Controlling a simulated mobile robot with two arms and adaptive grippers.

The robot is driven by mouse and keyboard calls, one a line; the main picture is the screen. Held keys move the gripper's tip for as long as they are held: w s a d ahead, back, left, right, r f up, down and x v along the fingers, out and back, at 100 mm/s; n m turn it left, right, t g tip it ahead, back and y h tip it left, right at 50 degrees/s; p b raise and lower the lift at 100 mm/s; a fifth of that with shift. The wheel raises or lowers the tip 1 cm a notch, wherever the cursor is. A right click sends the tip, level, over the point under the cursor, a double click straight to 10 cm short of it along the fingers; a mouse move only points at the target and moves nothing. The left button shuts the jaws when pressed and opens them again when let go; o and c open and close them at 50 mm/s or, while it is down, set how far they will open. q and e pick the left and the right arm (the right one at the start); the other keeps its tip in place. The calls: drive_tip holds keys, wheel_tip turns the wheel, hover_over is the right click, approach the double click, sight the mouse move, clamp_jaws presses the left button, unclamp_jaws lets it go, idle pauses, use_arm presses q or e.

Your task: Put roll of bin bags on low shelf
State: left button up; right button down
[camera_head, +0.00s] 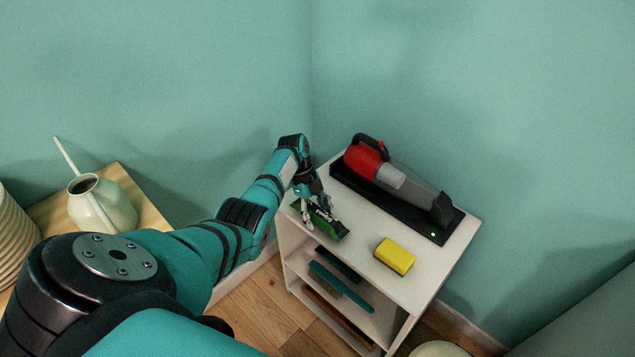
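A small green and black item (330,225), which looks like the roll of bin bags, is at the left edge of the white shelf unit's top (365,227). My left gripper (316,213) reaches down over its left end, with its fingers spread at the item. I cannot tell whether they grip it or whether it rests on the top. The low shelf (375,323) shows below, through the unit's open front. My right gripper is not in view.
A red and grey handheld vacuum (385,173) lies in a black tray along the top's back. A yellow sponge-like block (395,256) sits near the front. Below are a teal item (340,286) and a brown item (338,318). A watering can (103,204) stands left.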

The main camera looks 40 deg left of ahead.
use_arm(q)
drive_tip(key=shift+o, duration=1)
drive_tip(key=shift+r, duration=0.3)
drive_tip(key=v, duration=1.1)
drive_tip(key=shift+a+r, duration=0.2)
drive_tip(key=shift+r, duration=0.15)
drive_tip(key=shift+f, duration=0.1)
